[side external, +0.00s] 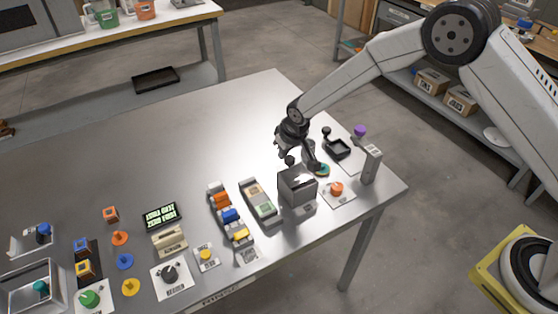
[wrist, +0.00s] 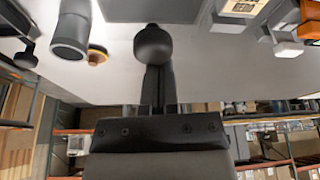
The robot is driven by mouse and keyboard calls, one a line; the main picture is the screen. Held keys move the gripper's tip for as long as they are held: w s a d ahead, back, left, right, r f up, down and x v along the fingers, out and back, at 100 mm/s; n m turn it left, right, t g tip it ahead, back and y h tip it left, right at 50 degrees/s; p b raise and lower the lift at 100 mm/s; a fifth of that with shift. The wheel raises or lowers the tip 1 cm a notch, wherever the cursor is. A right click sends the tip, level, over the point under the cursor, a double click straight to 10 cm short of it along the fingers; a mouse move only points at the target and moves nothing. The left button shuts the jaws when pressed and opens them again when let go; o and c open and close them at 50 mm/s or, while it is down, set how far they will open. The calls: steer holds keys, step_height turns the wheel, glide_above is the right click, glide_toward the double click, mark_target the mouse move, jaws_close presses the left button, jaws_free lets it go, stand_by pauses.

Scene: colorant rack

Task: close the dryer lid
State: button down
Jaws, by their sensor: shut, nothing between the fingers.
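The grey box that I take to be the dryer (side external: 297,189) stands near the right front of the table. A black round knob (side external: 290,160) shows at its back edge, and a similar knob (wrist: 153,44) is central in the wrist view. A dark flat panel (wrist: 150,10) lies beyond that knob; how far the lid is open I cannot tell. My gripper (side external: 283,150) is just behind the box, close to the knob. Its black fingers (wrist: 153,88) are together, with nothing between them. Their tips are partly hidden by the knob, so contact is unclear.
A black tray (side external: 338,149), a grey post (side external: 371,164) and an orange knob (side external: 337,188) are to the right. Racks of coloured blocks (side external: 230,214) are left. The back-left tabletop is clear.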

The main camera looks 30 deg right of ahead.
steer(key=shift+s, duration=1.05)
steer(key=shift+f, duration=0.15)
steer(key=shift+w, duration=2.15)
steer(key=v, duration=1)
steer(key=shift+a+r, duration=0.35)
steer(key=shift+a, duration=0.1)
steer(key=shift+w, duration=0.15)
steer(key=shift+w+d+f+m+h, duration=0.1)
steer(key=shift+w+d+m+h, duration=0.2)
steer(key=shift+m, duration=0.45)
steer(key=shift+w+d+m+h, duration=0.15)
steer(key=shift+w+m+h, duration=0.15)
steer(key=shift+m, duration=0.4)
steer(key=shift+w+d+f+m+h, duration=0.1)
steer(key=shift+w+d+m+h, duration=0.2)
steer(key=shift+m, duration=0.45)
